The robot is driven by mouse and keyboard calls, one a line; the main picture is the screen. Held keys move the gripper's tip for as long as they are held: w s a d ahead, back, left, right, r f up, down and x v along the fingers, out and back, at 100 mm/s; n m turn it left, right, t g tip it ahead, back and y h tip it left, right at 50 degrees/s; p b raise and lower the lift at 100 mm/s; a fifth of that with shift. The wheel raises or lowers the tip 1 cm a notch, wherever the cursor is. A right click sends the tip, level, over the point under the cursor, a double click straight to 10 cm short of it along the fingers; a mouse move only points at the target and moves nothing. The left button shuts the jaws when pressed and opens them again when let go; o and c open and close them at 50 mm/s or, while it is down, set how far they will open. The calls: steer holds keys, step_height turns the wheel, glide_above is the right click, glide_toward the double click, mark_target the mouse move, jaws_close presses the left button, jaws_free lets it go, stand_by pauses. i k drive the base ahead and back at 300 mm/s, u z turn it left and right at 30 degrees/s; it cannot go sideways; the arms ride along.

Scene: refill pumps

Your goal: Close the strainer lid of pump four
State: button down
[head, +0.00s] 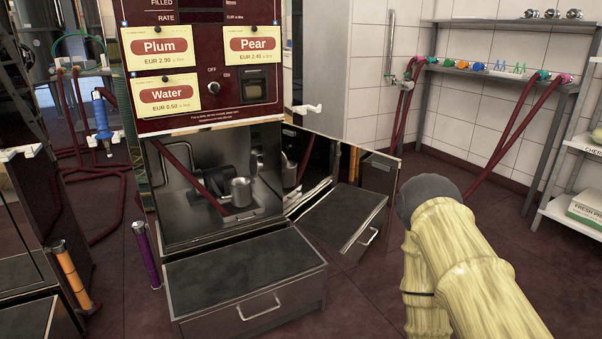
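A dark red pump (217,113) with Plum, Pear and Water labels stands in the middle of the head view. No pump number is readable. Its lower metal cabinet (183,208) is open at the front. Inside, a small steel cup-shaped housing (241,191) stands beside dark pump parts; it may be the strainer. I cannot make out its lid or tell whether it is open. My arm, in a cream cover with a grey joint, fills the lower right, apart from the pump. My gripper is not in view.
A cabinet door (345,143) stands swung out to the right. Drawer-like steps (245,282) with handles jut out below the cabinet. Purple (147,254) and orange (72,277) handles stand to the left. A hose rack (490,73) is at the back right. Floor shows between the steps and my arm.

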mark_target(259, 164)
steer(key=z, duration=0.4)
steer(key=k, duration=1.05)
steer(key=z, duration=0.65)
steer(key=i, duration=1.05)
steer(key=u, duration=0.85)
steer(key=i, duration=0.75)
steer(key=u, duration=0.8)
